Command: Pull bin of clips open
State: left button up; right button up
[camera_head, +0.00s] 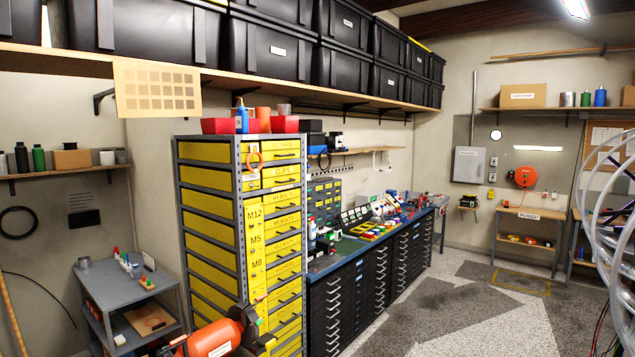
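The bin marked CLIPS (281,176) is a yellow drawer front with a dark handle. It is in the right column of a tall grey-framed cabinet (239,230), second row from the top. It looks shut, level with the drawer fronts around it. A yellow drawer (281,156) is directly above it and another (281,199) is directly below. Neither of my grippers is in the head view.
An orange and black body (212,339) with a white label stands low before the cabinet; I cannot tell what it is. A grey cart (130,304) stands left of it. A workbench (372,243) with black drawers adjoins the cabinet's right. Clear coils (607,215) hang at right. Open floor (470,310) lies between.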

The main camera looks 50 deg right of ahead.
aim_at(274, 176)
jog(key=z, duration=2.1)
jog(key=i, duration=1.05)
